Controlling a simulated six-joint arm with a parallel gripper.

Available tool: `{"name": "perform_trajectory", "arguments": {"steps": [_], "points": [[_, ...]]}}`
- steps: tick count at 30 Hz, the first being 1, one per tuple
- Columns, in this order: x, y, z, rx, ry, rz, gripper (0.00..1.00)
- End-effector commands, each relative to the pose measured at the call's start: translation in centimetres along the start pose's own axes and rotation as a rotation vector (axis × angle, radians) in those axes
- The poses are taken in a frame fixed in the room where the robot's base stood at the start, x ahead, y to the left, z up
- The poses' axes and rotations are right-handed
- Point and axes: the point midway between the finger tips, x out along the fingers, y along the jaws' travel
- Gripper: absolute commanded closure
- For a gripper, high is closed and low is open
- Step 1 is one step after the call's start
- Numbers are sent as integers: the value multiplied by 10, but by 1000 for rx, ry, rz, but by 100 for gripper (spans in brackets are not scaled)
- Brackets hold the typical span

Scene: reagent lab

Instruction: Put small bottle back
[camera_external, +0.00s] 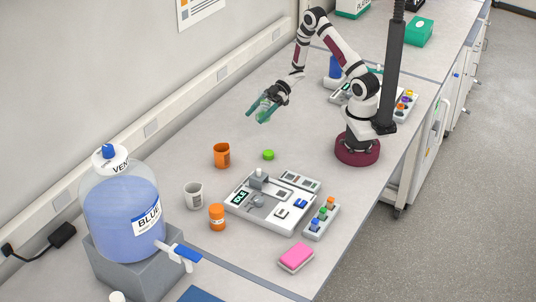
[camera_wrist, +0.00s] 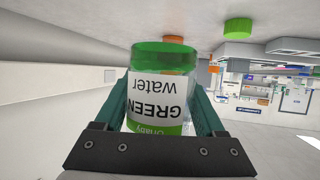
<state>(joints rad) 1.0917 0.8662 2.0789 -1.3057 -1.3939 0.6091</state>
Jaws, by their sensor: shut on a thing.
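My gripper (camera_external: 265,109) is shut on a small clear bottle (camera_wrist: 161,88) and holds it in the air above the back part of the bench. In the wrist view the bottle sits between the two dark green fingers. It has a white label reading "GREEN water", upside down in that view, and a green layer at the top of the picture. A green cap (camera_external: 268,155) lies on the bench below and right of the gripper, apart from the bottle. The cap also shows in the wrist view (camera_wrist: 238,26).
An orange cup (camera_external: 222,155), a white cup (camera_external: 194,195) and an orange jar (camera_external: 217,217) stand left of a device (camera_external: 262,212).

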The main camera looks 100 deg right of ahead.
Motion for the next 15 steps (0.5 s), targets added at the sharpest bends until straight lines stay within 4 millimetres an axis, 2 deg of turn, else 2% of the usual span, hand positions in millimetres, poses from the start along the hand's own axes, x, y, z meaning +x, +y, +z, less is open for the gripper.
{"name": "perform_trajectory", "arguments": {"steps": [1,4,7,12,15], "points": [[13,-2,2,1,0,-6,95],[33,-3,4,1,0,-4,95],[43,-3,8,2,0,-1,95],[56,-3,36,3,-1,0,95],[59,-2,43,1,0,1,95]]}}
